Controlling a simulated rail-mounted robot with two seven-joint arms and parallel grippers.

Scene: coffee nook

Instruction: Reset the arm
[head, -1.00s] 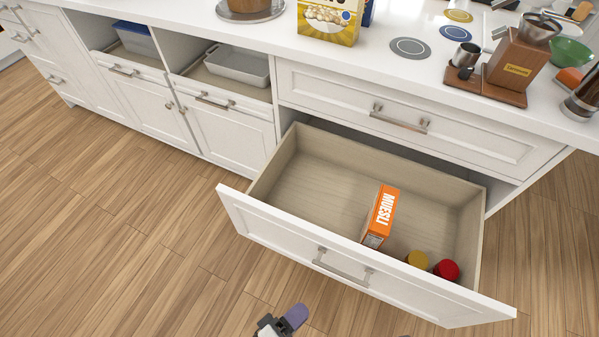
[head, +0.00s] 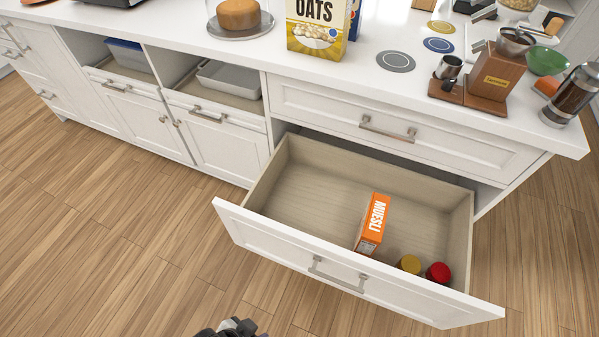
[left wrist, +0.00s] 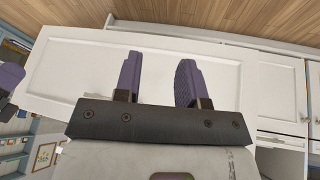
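My left gripper shows in the left wrist view (left wrist: 158,70) with its two purple fingers apart and nothing between them. A white panel front (left wrist: 75,70) lies beyond the fingers. In the head view a dark part of a gripper, apparently my left one (head: 235,327), shows at the bottom edge, in front of the open drawer and apart from it; its fingers cannot be made out there. A purple part at the left edge of the left wrist view (left wrist: 10,77) looks like a finger of my right gripper. The rest of that gripper is out of frame.
The open drawer (head: 265,232) juts out over the wooden floor. It holds an orange muesli box (head: 373,224), a yellow-lidded jar (head: 409,264) and a red-lidded jar (head: 438,272). The counter (head: 330,75) bears an oats box (head: 317,25) and a coffee grinder (head: 500,72). Floor at left is clear.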

